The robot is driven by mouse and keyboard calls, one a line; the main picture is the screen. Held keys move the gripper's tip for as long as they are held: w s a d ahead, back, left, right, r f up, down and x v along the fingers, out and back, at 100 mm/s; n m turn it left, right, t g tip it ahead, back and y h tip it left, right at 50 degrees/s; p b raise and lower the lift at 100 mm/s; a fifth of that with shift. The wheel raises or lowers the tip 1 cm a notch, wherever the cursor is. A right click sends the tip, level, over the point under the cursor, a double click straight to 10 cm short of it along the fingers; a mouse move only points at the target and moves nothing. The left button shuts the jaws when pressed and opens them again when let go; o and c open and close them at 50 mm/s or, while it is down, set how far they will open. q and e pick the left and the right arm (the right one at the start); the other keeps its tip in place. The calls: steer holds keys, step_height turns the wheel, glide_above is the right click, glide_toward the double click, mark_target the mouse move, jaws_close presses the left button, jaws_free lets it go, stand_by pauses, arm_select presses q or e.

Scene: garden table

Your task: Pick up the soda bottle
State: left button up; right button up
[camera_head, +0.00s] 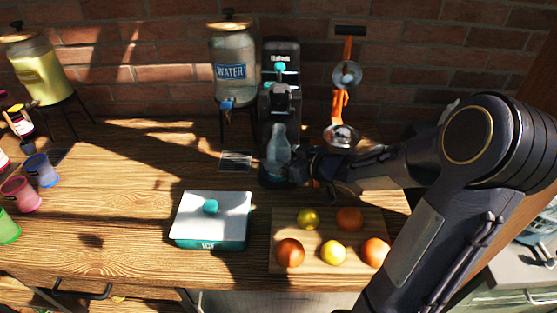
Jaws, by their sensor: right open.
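The soda bottle (279,143) is clear and stands upright in the black soda machine (281,62) at the back middle of the table. My right gripper (296,172) is at the lower right side of the bottle, with its arm reaching in from the right. Its jaws are open. The dark fingers blend with the machine's base, so I cannot tell whether they touch the bottle. My left gripper is not in view.
A water dispenser (234,66) stands left of the machine, and an orange juicer (341,105) stands right. In front are a teal and white ice box (211,218) and a board (283,220) with several fruits. Cups (42,170) stand at the far left. The left-middle table is mostly clear.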

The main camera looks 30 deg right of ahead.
mark_target(279, 155)
steer(key=x, duration=0.3)
steer(key=shift+w+f, duration=0.25)
steer(key=shift+r, duration=0.1)
steer(key=c, duration=1.5)
steer(key=shift+r, duration=0.15)
